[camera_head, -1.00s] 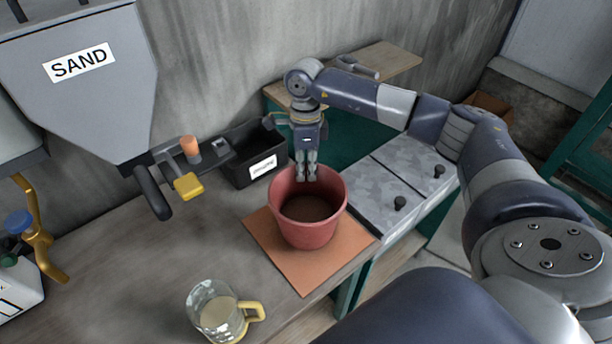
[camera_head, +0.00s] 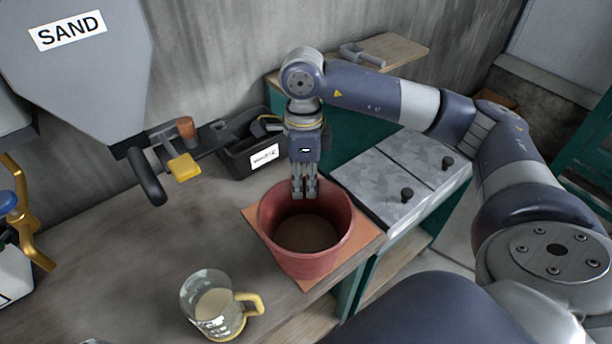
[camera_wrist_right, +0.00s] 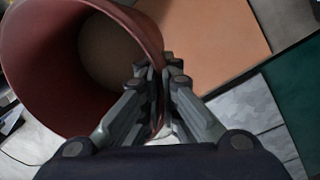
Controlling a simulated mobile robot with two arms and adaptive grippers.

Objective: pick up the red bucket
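The red bucket (camera_head: 306,265) is upright or nearly so, with a brownish bottom or contents inside. It appears raised a little above the orange-brown mat (camera_head: 369,238). My right gripper (camera_head: 304,196) points down at the bucket's far rim. In the right wrist view the gripper's fingers (camera_wrist_right: 160,92) are closed together on the wall of the bucket (camera_wrist_right: 35,55), and the mat (camera_wrist_right: 215,35) lies beyond it. My left gripper is in no view.
A glass jug with a yellow handle (camera_head: 215,305) stands on the table (camera_head: 130,250) near the front. A black bin (camera_head: 240,160) and the SAND hopper (camera_head: 80,80) are at the back left. Grey panels with black knobs (camera_head: 385,180) lie to the right.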

